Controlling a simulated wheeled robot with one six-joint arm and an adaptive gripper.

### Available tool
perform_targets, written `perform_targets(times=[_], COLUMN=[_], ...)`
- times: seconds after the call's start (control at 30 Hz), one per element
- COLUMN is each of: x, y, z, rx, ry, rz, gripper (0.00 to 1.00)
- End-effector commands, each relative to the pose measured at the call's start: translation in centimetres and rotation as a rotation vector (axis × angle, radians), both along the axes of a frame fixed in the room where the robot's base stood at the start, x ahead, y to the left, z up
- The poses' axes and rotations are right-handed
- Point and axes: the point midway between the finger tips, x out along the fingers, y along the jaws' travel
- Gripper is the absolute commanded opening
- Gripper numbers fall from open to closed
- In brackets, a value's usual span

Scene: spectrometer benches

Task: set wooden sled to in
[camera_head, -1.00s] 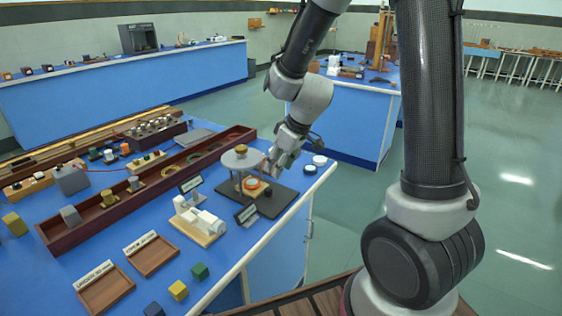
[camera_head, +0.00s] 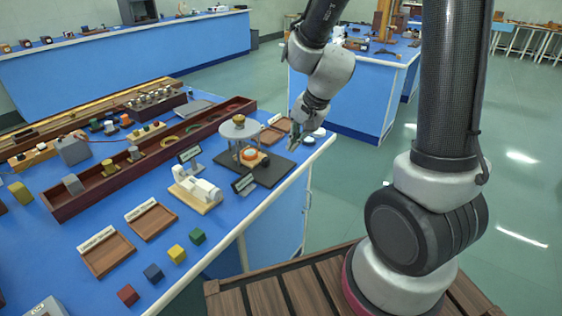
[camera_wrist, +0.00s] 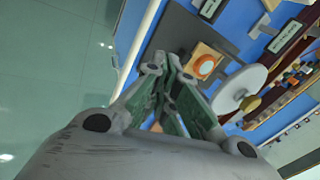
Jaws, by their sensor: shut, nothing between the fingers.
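The wooden sled (camera_head: 262,160) is a small light wood block with an orange ring (camera_head: 249,155) on top. It sits on a dark flat base (camera_head: 272,174), partly under a round grey plate (camera_head: 239,127) raised on posts. In the wrist view the sled (camera_wrist: 194,69) lies just beyond my fingertips, with the orange ring (camera_wrist: 205,66) on it and the round plate (camera_wrist: 240,88) to its right. I cannot tell whether the fingertips touch the sled.
A white device on a wooden board (camera_head: 197,190) and a small sign (camera_head: 244,183) stand in front of the base. Shallow brown trays (camera_head: 107,254) lie at the front left, with coloured cubes (camera_head: 176,253) near the bench edge. A long dark red trough (camera_head: 95,193) runs behind.

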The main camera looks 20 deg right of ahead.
Motion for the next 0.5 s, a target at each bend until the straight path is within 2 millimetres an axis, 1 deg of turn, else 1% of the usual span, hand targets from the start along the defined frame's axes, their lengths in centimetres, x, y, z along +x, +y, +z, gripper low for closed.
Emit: perform_targets(times=[0.03,0.1,0.3,0.4,0.5], x=[-0.21,-0.47,-0.97,-1.02,-0.98], y=[-0.06,-0.09,-0.09,-0.07,-0.06], z=[-0.13,-0.28,-0.62,-0.68,-0.66], rx=[0.049,0.126,0.332,0.418,0.479], ry=[0.037,0.094,0.246,0.306,0.349], rz=[-0.155,-0.392,-1.041,-1.303,-1.487], gripper=[0.00,0.00,0.00,0.00,0.00])
